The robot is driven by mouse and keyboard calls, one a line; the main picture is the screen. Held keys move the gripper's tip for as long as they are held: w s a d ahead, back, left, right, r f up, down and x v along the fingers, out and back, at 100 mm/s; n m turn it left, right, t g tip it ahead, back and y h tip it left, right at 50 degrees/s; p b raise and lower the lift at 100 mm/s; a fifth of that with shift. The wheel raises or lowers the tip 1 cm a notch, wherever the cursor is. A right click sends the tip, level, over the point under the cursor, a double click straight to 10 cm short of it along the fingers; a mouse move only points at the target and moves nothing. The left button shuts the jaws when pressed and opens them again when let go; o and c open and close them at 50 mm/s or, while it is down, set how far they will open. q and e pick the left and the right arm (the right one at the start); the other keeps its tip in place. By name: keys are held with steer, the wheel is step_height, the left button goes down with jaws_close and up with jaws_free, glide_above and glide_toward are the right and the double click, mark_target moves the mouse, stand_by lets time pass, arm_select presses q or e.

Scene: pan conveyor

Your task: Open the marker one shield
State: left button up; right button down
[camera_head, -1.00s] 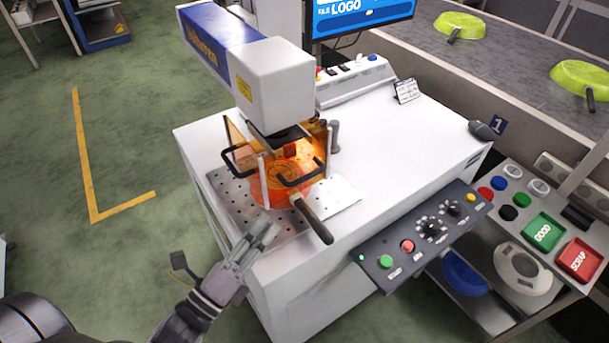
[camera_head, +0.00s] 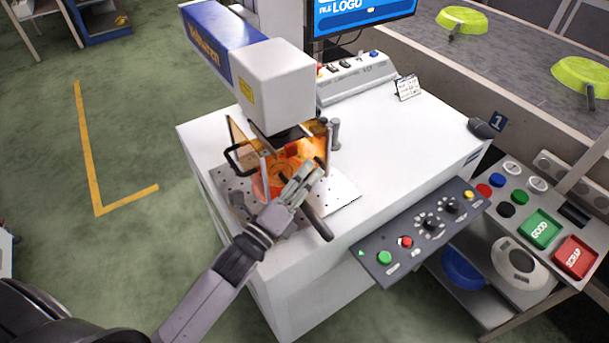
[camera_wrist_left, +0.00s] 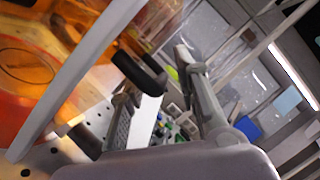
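The marker one shield (camera_head: 237,140) is a set of clear orange panels under the marker head, with black handles. Its left handle (camera_head: 232,160) shows in the head view; the right handle is mostly hidden behind my left gripper (camera_head: 308,178). In the left wrist view the gripper (camera_wrist_left: 160,90) has its fingers apart, with a black handle (camera_wrist_left: 138,72) at the gap between them; contact cannot be told. An orange panel (camera_wrist_left: 30,60) fills the left of that view. A pan with a dark handle (camera_head: 318,224) sits behind the orange panels. My right gripper is not in view.
The marker head (camera_head: 275,85) hangs above the shield. A perforated plate (camera_head: 342,193) lies beneath. A control panel (camera_head: 420,235) with buttons and knobs juts from the table front. The white tabletop (camera_head: 400,130) to the right is mostly clear.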

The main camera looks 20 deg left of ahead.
arm_select(q)
steer(key=shift+c, duration=0.5)
jaws_close()
steer(key=shift+r, duration=0.1)
